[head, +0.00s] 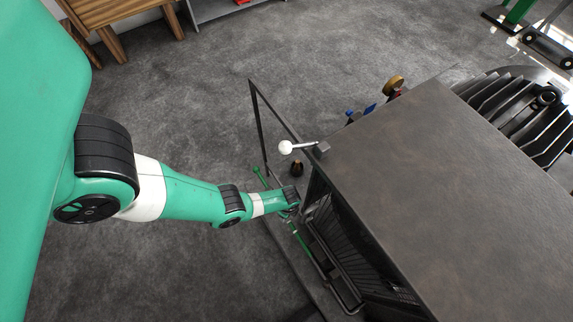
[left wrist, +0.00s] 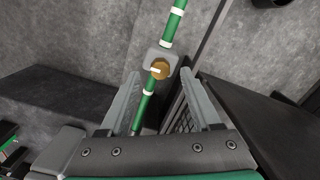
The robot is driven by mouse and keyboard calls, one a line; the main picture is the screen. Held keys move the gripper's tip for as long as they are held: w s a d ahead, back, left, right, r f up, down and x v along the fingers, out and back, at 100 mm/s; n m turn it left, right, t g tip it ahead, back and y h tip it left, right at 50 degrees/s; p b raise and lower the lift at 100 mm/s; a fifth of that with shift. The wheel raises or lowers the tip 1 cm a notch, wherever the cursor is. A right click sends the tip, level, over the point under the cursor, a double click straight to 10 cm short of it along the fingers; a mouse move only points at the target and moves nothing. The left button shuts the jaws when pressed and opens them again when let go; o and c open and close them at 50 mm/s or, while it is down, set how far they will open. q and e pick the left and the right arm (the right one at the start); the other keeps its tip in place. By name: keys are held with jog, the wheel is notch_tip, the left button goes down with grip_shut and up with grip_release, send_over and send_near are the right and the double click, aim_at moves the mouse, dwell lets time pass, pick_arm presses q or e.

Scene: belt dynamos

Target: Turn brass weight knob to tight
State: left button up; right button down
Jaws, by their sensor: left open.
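The brass weight knob (left wrist: 160,69) is round, with a pale line across it. In the left wrist view it sits on a grey block (left wrist: 151,55) on a green rod (left wrist: 147,103) with white bands. My left gripper (left wrist: 161,78) is open, with one finger on each side of the rod and the knob showing between the fingertips. I cannot tell whether the fingers touch anything. In the head view my left gripper (head: 292,208) is beside the dark machine, over the green rod (head: 300,238), and the knob is hidden there. My right gripper is not in view.
A large dark housing (head: 455,190) fills the right side. A lever with a white ball (head: 286,147), a thin dark frame (head: 256,110) and a small dark-and-brass piece (head: 297,168) stand near my arm. A brass disc (head: 394,83) is farther back. The grey floor (head: 190,90) is open at left.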

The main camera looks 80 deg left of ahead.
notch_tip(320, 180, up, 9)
jog(key=p, duration=0.8)
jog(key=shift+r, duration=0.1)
